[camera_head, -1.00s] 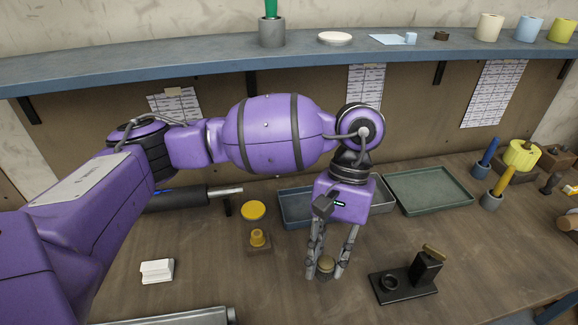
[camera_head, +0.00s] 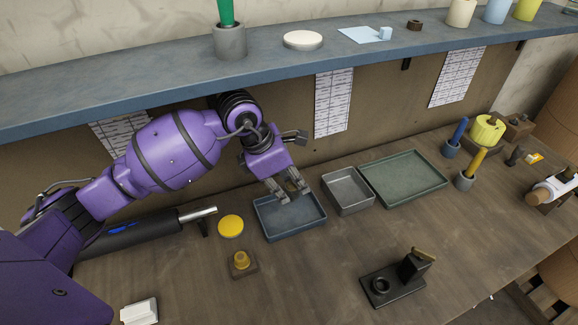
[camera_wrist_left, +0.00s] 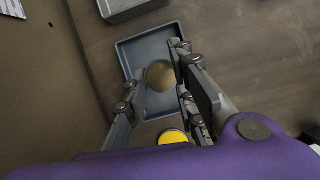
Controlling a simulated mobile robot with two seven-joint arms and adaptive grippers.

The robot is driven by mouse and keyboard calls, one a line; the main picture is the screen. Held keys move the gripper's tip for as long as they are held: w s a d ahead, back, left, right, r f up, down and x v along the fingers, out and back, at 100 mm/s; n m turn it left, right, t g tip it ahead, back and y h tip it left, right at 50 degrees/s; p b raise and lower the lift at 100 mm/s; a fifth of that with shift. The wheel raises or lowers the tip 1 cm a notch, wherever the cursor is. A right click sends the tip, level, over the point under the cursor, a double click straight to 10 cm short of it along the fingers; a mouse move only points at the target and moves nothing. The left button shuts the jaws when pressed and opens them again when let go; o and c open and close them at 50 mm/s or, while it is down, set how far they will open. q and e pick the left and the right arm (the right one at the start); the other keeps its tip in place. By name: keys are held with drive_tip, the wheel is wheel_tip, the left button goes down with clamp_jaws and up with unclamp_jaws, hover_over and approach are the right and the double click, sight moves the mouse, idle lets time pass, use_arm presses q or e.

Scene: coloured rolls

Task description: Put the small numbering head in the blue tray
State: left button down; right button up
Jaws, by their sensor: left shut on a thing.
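My left gripper (camera_head: 290,195) is above the blue tray (camera_head: 268,232) and is shut on a small round brass-coloured piece, which I take for the small numbering head (camera_head: 293,185). The fingers partly hide it in the head view. In the left wrist view the round brass top of the numbering head (camera_wrist_left: 160,75) shows between the two fingers of the left gripper (camera_wrist_left: 163,92), with the blue tray (camera_wrist_left: 125,50) beneath. The gap between piece and tray floor is hard to judge. My right gripper is not in view.
A grey tray (camera_head: 347,190) and a green tray (camera_head: 405,178) stand right of the blue one. A yellow disc (camera_head: 230,226) and a yellow-topped block (camera_head: 242,262) are close on the left. A black stand (camera_head: 398,279) is front right. The shelf (camera_head: 130,93) overhangs behind.

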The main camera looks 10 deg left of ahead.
use_arm(q)
drive_tip(key=shift+w+a+n, duration=0.3)
drive_tip(key=shift+w+n, duration=0.1)
drive_tip(key=shift+n, duration=0.4)
wheel_tip(320, 180, down, 6)
drive_tip(key=b, duration=0.2)
drive_tip(key=shift+a+f+b, duration=0.15)
drive_tip(key=shift+f+b, duration=0.1)
drive_tip(key=shift+b, duration=0.05)
drive_tip(key=shift+f, duration=0.3)
drive_tip(key=shift+w, duration=0.1)
drive_tip(key=shift+f+b, duration=0.3)
drive_tip(key=shift+f, duration=0.25)
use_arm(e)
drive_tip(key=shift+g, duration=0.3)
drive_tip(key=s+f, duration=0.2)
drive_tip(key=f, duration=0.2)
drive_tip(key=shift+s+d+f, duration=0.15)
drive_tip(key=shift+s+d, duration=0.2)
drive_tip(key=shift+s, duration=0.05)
